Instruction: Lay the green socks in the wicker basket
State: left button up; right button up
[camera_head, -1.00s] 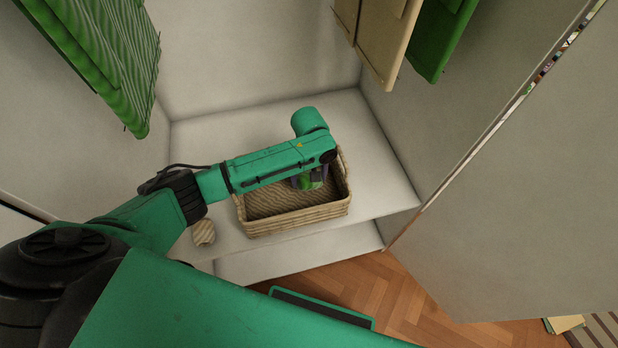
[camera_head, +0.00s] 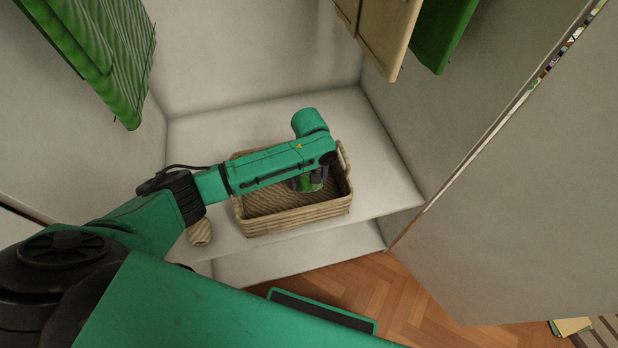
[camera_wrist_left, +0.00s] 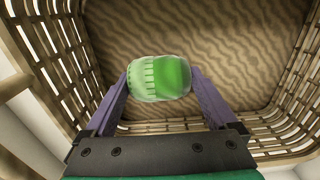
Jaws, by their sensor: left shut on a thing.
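The wicker basket (camera_head: 290,218) stands on the white shelf, with my left forearm reaching across above it. The green socks (camera_wrist_left: 158,78) are a rolled bundle, light green with a darker green part. My left gripper (camera_wrist_left: 160,85) is shut on the socks, one finger on each side. In the left wrist view the basket's woven floor (camera_wrist_left: 190,40) lies beyond the socks and its walls surround them. In the head view the socks (camera_head: 308,182) show only partly below my wrist, over the basket's right part. I cannot tell if they touch the basket floor. My right gripper is not in view.
A small beige patterned roll (camera_head: 200,232) lies on the shelf (camera_head: 385,190) just left of the basket. Green clothes (camera_head: 112,60) hang at upper left, beige (camera_head: 385,40) and green (camera_head: 443,35) ones at upper right. Cabinet walls close in both sides.

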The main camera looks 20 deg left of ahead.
pick_arm(q)
jog(key=shift+f, duration=0.3)
jog(key=o, duration=1)
jog(key=shift+r, duration=0.1)
notch_tip(320, 180, up, 3)
jog(key=p, duration=0.5)
notch_tip(320, 180, up, 6)
jog(key=p, duration=0.6)
jog(key=shift+p, duration=0.3)
jog(key=shift+f, duration=0.25)
